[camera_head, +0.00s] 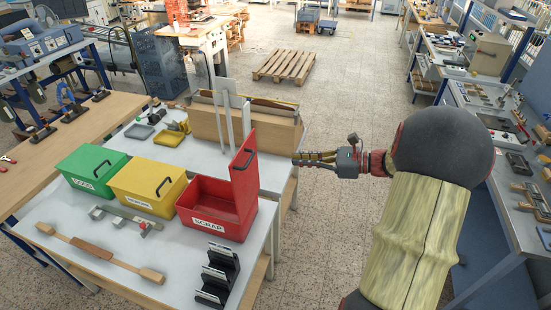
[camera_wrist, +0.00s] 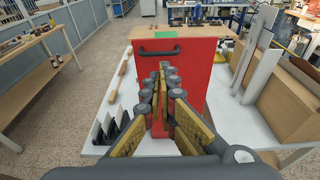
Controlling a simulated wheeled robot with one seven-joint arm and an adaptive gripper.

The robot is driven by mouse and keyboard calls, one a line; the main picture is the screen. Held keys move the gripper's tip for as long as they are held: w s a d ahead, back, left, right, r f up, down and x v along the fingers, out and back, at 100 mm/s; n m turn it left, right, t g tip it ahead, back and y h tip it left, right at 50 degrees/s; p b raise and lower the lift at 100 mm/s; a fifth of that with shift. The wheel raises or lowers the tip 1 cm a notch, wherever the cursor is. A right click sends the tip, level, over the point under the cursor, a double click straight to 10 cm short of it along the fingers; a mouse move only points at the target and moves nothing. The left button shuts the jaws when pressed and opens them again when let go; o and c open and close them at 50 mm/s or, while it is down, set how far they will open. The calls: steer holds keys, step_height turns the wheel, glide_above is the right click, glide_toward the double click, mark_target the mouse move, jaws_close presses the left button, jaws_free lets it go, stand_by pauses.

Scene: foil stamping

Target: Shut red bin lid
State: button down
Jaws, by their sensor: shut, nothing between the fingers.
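The red bin (camera_head: 208,211), labelled SCRAP, sits at the right end of the grey bench with its inside exposed. Its red lid (camera_head: 244,176) stands upright on the bin's right side, with a black handle near the top. My gripper (camera_head: 297,159) is shut and empty, to the right of the lid and apart from it. In the wrist view the lid's red outer face (camera_wrist: 191,75) fills the middle, with the handle (camera_wrist: 158,51) high on it. The shut fingers (camera_wrist: 163,78) point at this face and hide part of it.
A yellow bin (camera_head: 143,187) and a green bin (camera_head: 92,171), both lidded, stand left of the red one. Grey upright plates (camera_head: 223,107) and a cardboard box (camera_head: 262,128) stand behind. A black rack (camera_head: 219,275) is in front. The floor right of the bench is open.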

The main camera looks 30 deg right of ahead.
mark_target(251, 159)
steer(key=x, duration=1.3)
steer(key=shift+w+a+f, duration=0.1)
steer(key=shift+w, duration=0.1)
